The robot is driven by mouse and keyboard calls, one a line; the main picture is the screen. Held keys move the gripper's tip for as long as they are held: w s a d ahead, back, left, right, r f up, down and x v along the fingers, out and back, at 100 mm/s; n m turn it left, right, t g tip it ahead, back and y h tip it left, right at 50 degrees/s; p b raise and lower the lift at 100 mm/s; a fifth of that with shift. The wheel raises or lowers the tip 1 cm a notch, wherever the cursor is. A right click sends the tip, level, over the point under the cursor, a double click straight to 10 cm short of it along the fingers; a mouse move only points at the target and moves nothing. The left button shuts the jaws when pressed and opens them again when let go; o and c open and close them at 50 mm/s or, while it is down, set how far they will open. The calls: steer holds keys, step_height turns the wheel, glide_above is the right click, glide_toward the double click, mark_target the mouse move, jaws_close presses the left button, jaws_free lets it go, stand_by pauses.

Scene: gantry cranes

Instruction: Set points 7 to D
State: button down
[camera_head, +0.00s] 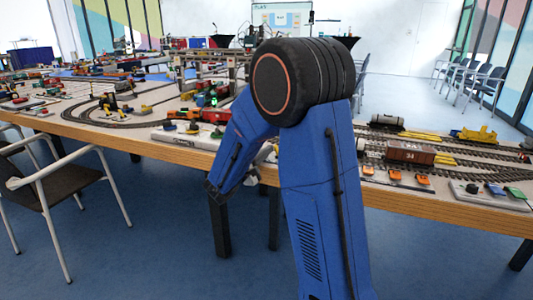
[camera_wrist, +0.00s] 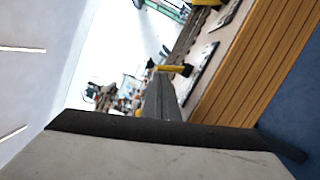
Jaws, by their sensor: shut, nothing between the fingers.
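In the wrist view my gripper (camera_wrist: 161,95) shows as a narrow grey wedge with its fingers together and nothing between them. A yellow piece with a black end (camera_wrist: 175,70) appears just beyond the fingertips, near a pale panel (camera_wrist: 200,72) by the table edge; I cannot tell whether they touch. In the head view, my blue arm hides most of the gripper. A panel with orange levers (camera_head: 395,176) lies along the front edge right of my arm. Another panel with blue and green levers (camera_head: 495,190) lies further right. No number or letter is readable, so points 7 cannot be identified.
The wooden table edge (camera_head: 130,144) runs across the front. A brown wagon (camera_head: 410,152) and a yellow vehicle (camera_head: 478,135) stand among the tracks at right. A chair (camera_head: 55,190) stands at left.

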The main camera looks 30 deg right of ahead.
steer(key=m, duration=0.1)
steer(key=r+m, duration=0.1)
steer(key=shift+s+d+m+g, duration=0.25)
steer(key=shift+s+m+g, duration=0.05)
steer(key=m, duration=0.2)
steer(key=s+m+y, duration=0.1)
steer(key=shift+d+r, duration=0.3)
steer(key=shift+d, duration=0.05)
steer(key=shift+f, duration=0.1)
steer(key=shift+a, duration=0.1)
